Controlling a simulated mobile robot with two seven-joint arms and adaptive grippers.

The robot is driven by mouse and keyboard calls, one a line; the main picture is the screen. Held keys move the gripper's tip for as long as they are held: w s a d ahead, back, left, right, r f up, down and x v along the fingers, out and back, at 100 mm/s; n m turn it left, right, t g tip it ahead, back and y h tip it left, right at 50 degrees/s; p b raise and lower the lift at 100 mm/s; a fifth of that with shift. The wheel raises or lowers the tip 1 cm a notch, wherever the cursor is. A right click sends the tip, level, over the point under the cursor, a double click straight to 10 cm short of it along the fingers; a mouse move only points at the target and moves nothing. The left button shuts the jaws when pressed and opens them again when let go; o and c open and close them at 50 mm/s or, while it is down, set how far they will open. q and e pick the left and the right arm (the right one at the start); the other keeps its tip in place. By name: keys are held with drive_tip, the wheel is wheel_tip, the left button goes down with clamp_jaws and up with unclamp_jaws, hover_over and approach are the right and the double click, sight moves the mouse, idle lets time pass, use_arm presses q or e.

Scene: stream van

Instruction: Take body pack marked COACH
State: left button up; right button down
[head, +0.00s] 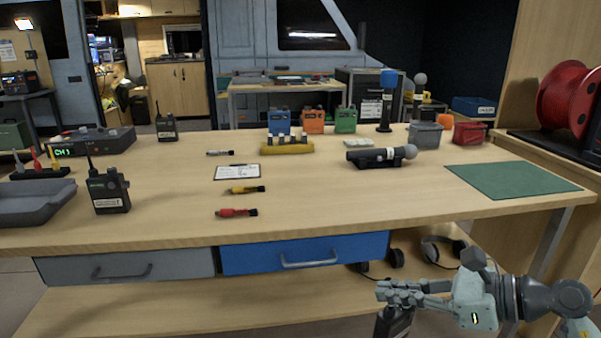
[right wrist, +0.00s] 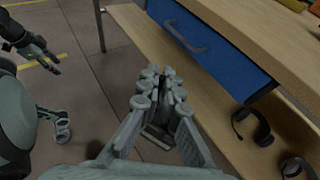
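My right gripper (head: 392,290) is low in front of the table at the lower right, its fingers closed around a dark pack (head: 394,323) that hangs below them. In the right wrist view the dark pack (right wrist: 158,134) shows between the fingers of the right gripper (right wrist: 160,90). Its marking cannot be read. Two black packs with antennas stand on the table, one at the left front (head: 108,191) and one at the back (head: 166,128). Blue (head: 279,121), orange (head: 313,121) and green (head: 345,119) packs stand in a row at the back. No COACH label is readable.
The table (head: 330,210) has blue (head: 305,254) and grey (head: 125,267) drawers and a lower shelf with headphones (head: 440,250). A microphone (head: 380,156), a green mat (head: 513,180), a grey tray (head: 35,203) and markers lie on top. The front middle is clear.

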drive_tip(key=shift+a, duration=0.2)
use_arm(q)
drive_tip(key=shift+o, duration=1.7)
drive_tip(key=shift+w+d+r, duration=0.1)
drive_tip(key=shift+w+d, duration=0.1)
drive_tip(key=w+d+r+m+t+h, duration=0.15)
drive_tip(key=w+d+r+t, duration=0.35)
drive_tip(key=d+r, duration=0.6)
drive_tip(key=w+d+r+m+t+h, duration=0.1)
drive_tip(key=w+d+r+t+h, duration=0.15)
drive_tip(key=w+d+r, duration=0.65)
drive_tip(key=s+d+r+t+h, duration=0.2)
drive_tip(key=s+d+r+h, duration=0.15)
drive_tip(key=d+r, duration=0.85)
drive_tip(key=a+x, duration=0.1)
drive_tip(key=x, duration=0.9)
drive_tip(key=shift+w+m, duration=0.4)
drive_tip(key=shift+m, duration=0.05)
use_arm(e)
drive_tip(key=s+a+r+n+g+y, duration=0.2)
drive_tip(key=a+r+n+g, duration=0.5)
drive_tip(key=a, duration=0.5)
drive_tip(key=shift+a+r+n+g+y, duration=0.2)
drive_tip(key=shift+r+n+g+y, duration=0.1)
drive_tip(key=shift+g, duration=0.4)
use_arm(q)
drive_tip(key=shift+d+g, duration=0.1)
drive_tip(key=shift+g, duration=0.15)
